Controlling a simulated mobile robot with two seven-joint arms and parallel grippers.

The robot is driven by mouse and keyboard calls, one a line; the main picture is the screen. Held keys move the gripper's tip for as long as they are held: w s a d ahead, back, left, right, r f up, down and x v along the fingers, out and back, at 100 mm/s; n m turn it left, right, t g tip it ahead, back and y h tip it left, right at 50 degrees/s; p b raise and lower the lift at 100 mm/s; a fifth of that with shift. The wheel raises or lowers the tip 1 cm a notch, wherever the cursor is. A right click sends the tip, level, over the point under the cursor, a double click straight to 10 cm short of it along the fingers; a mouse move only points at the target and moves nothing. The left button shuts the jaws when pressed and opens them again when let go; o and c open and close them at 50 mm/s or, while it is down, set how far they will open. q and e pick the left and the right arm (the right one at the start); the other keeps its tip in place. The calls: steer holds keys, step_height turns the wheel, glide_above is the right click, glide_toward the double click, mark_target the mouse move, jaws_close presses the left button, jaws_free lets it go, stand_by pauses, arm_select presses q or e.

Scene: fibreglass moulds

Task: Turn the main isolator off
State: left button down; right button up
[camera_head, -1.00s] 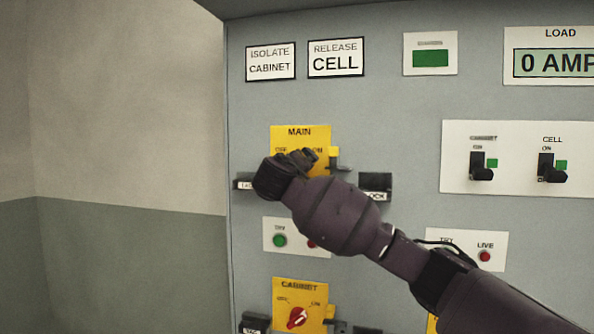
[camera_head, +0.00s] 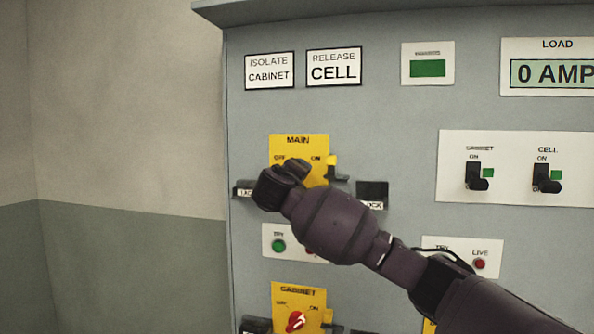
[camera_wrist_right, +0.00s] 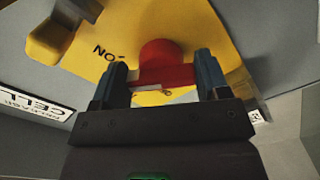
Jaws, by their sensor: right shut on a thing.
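The main isolator's yellow plate (camera_head: 312,146), marked MAIN with ON at its right, is on the grey panel. My right gripper (camera_head: 292,168) is in front of it and hides its handle and lower part in the head view. In the right wrist view the red isolator handle (camera_wrist_right: 165,75) is between the two fingers of my right gripper (camera_wrist_right: 163,80), which is shut on it. The yellow plate (camera_wrist_right: 200,25) is behind it, with ON upside down to the left. The handle's exact setting is hard to tell. My left gripper is not in view.
A yellow tab (camera_head: 331,160) sticks out at the plate's right edge. Black lock holders (camera_head: 372,190) flank the isolator. The cabinet isolator's red handle (camera_head: 296,320) is below. Two black switches stand on a white plate (camera_head: 510,145) at right. A bare wall is left.

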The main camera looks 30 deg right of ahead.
steer(key=n+p, duration=0.2)
steer(key=p, duration=0.1)
steer(key=shift+r+n, duration=0.25)
steer(key=shift+n, duration=0.15)
steer(key=shift+n+p, duration=0.65)
steer(key=shift+n, duration=0.25)
steer(key=shift+n+p, duration=0.5)
steer(key=shift+n, duration=0.4)
steer(key=n, duration=0.2)
steer(key=shift+n+p, duration=0.3)
steer(key=shift+n, duration=0.1)
steer(key=n, duration=0.4)
steer(key=shift+r, duration=0.1)
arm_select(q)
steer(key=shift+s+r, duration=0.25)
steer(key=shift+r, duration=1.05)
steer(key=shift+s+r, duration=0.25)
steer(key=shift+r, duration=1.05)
arm_select(e)
steer(key=shift+n, duration=1.2)
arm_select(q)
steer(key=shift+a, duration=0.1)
arm_select(e)
steer(key=o, duration=0.9)
